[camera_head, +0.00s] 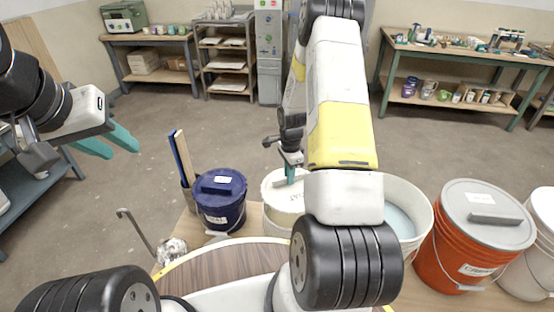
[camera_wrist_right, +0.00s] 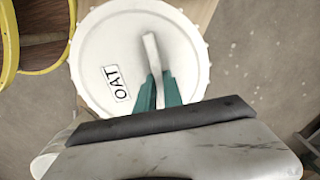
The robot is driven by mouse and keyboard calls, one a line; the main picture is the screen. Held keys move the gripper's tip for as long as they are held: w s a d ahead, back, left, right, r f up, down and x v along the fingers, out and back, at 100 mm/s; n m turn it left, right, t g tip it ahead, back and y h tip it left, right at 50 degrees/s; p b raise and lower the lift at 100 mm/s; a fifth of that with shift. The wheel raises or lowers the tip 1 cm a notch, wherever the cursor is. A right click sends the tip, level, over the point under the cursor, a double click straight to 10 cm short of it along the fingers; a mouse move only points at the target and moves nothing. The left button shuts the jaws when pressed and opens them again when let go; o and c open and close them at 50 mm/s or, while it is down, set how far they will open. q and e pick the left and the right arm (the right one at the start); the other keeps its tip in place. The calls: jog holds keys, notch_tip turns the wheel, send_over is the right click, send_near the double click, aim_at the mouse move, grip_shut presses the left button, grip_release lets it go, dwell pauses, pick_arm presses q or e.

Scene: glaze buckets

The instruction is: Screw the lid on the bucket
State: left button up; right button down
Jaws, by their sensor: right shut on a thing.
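A white lid (camera_head: 277,199) marked "OAT" lies on or just over a white bucket (camera_head: 275,229) at the table's middle; my right arm hides much of both. In the right wrist view the lid (camera_wrist_right: 105,55) shows from above, with a pale bar handle (camera_wrist_right: 151,50) across it. My right gripper (camera_wrist_right: 160,92) is shut on this handle, its teal fingers on either side. Whether the lid is seated cannot be told. My left gripper (camera_head: 108,144) is open and empty, raised at the left, away from the buckets.
A blue lidded bucket (camera_head: 220,201) stands left of the white one. An open bucket of pale liquid (camera_head: 408,192), an orange bucket (camera_head: 450,251) with a grey lid and another white bucket (camera_head: 542,235) stand to the right. A hooked metal tool (camera_head: 135,230) sticks up at the left.

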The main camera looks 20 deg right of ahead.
jog(key=shift+f, duration=3.2)
jog(key=shift+f, duration=0.85)
jog(key=c, duration=0.9)
grip_release()
jog(key=shift+r, duration=3.55)
